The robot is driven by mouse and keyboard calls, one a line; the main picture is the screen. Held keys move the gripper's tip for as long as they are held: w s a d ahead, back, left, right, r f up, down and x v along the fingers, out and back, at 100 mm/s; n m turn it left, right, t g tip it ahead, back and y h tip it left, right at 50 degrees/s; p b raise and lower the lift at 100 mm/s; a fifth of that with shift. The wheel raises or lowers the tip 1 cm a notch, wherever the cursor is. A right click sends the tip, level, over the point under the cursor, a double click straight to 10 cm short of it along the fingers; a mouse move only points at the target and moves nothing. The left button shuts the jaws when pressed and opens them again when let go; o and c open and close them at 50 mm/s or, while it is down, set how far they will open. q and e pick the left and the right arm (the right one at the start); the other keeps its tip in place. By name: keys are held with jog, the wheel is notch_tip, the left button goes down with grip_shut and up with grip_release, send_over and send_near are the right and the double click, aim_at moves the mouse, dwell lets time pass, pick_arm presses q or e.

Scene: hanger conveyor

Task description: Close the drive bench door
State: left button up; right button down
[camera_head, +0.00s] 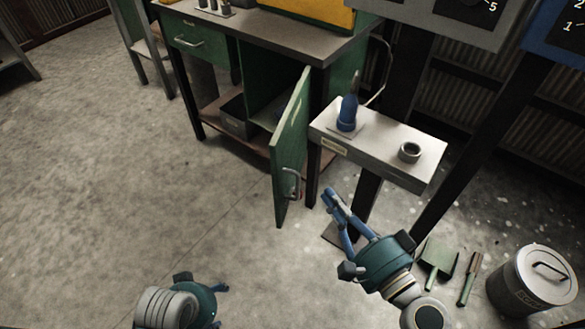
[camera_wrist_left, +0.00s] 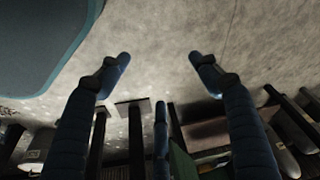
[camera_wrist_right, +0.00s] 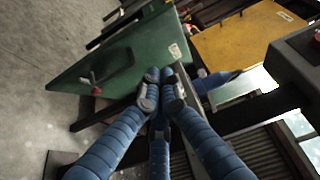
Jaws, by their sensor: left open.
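The drive bench door (camera_head: 290,150) is a green panel standing wide open at the front of the green bench (camera_head: 335,82). Its metal handle (camera_head: 292,184) is near the lower outer edge, with a small red spot beside it. My right gripper (camera_head: 331,194) is right of the door and handle, apart from them. In the right wrist view its blue fingertips (camera_wrist_right: 160,76) meet with nothing visible between them, and a green panel (camera_wrist_right: 120,62), seemingly the door, lies beyond. My left gripper (camera_head: 222,289) is low in the head view, away from the door; its fingers (camera_wrist_left: 160,68) are spread and empty.
A small grey stand (camera_head: 385,143) with a blue object (camera_head: 347,112) and a ring-shaped part (camera_head: 409,151) is right of the door. A dustpan (camera_head: 438,262), brush (camera_head: 469,278) and metal bin (camera_head: 532,283) occupy the right floor. The floor left of the door is clear.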

aim_at(282, 153)
pick_arm(q)
jog(key=s+f+p, duration=0.2)
jog(key=f, duration=0.6)
jog(key=s+f+g+p, duration=0.1)
jog(key=s+f+p, duration=0.1)
jog(key=f, duration=0.6)
jog(key=shift+s+a, duration=0.2)
pick_arm(e)
jog(key=a+x, duration=0.1)
jog(key=x, duration=0.3)
jog(key=s+x, duration=0.1)
jog(key=x, duration=0.3)
jog(key=a+x, duration=0.1)
jog(key=x, duration=0.3)
jog(key=shift+s+a, duration=0.25)
jog(key=shift+a, duration=0.05)
pick_arm(q)
jog(key=shift+r, duration=0.1)
